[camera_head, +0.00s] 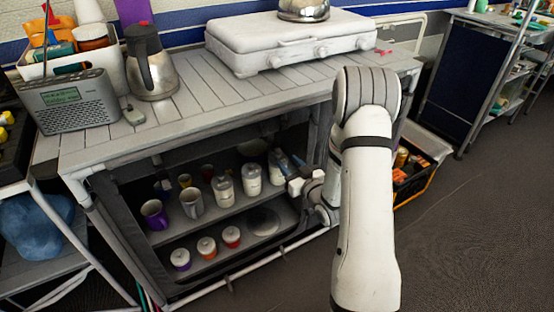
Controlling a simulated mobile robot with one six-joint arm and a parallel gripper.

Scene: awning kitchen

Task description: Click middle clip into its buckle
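I cannot make out the middle clip or its buckle in the head view; any straps along the kitchen unit's front are too small or hidden to tell. My gripper (300,184) is at the right end of the open shelves, close to the upper shelf's jars and bottles. My white arm comes up from the bottom right and bends down to it, hiding part of the unit's right side. The gripper is small and partly covered by my arm, so its fingers' opening and any contact are unclear.
The slatted kitchen unit (205,100) carries a white stove (285,45), a steel jug (150,70) and a radio (75,103). Several mugs and jars fill its shelves. A black crate (420,180) stands at right. The floor (475,240) at right is clear.

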